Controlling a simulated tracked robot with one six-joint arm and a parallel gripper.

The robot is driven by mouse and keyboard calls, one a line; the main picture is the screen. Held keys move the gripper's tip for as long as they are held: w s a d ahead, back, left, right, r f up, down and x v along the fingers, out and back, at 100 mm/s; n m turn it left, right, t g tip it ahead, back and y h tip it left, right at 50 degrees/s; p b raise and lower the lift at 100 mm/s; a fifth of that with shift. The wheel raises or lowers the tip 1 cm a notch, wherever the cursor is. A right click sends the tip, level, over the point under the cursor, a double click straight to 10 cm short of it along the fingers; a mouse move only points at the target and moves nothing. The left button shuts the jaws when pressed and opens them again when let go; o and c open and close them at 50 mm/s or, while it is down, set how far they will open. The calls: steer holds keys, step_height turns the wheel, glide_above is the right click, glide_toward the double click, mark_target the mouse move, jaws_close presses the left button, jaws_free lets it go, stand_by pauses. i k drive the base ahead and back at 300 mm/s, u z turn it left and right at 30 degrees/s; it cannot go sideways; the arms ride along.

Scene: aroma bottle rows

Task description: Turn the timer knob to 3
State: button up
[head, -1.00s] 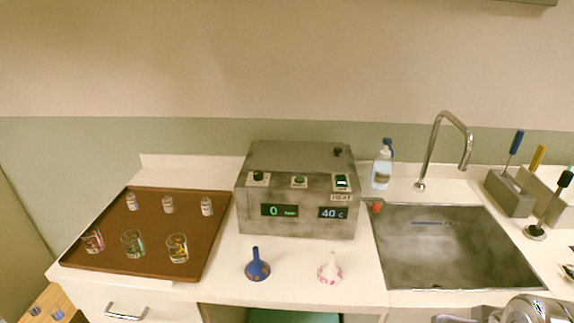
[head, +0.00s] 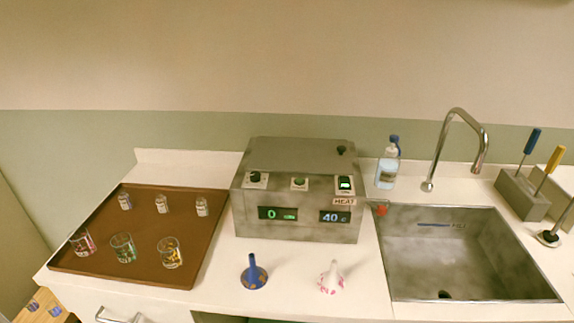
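The grey metal machine (head: 296,225) stands on the white counter in the middle of the head view. A black knob (head: 255,177) sits on a white plate at the left of its top front, above a green display (head: 278,213) that reads 0. A lit green switch (head: 345,184) with a HEAT label is at the right, above a display (head: 334,217) reading 40 C. Another small black knob (head: 341,150) is on the lid. My gripper is not in view.
A brown tray (head: 196,272) with several vials and beakers is at left.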

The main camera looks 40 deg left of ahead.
mark_target(255, 177)
steer(key=z, duration=0.8)
steer(key=k, duration=1.25)
steer(key=u, duration=1.85)
steer(key=i, duration=0.25)
steer(key=u, duration=0.1)
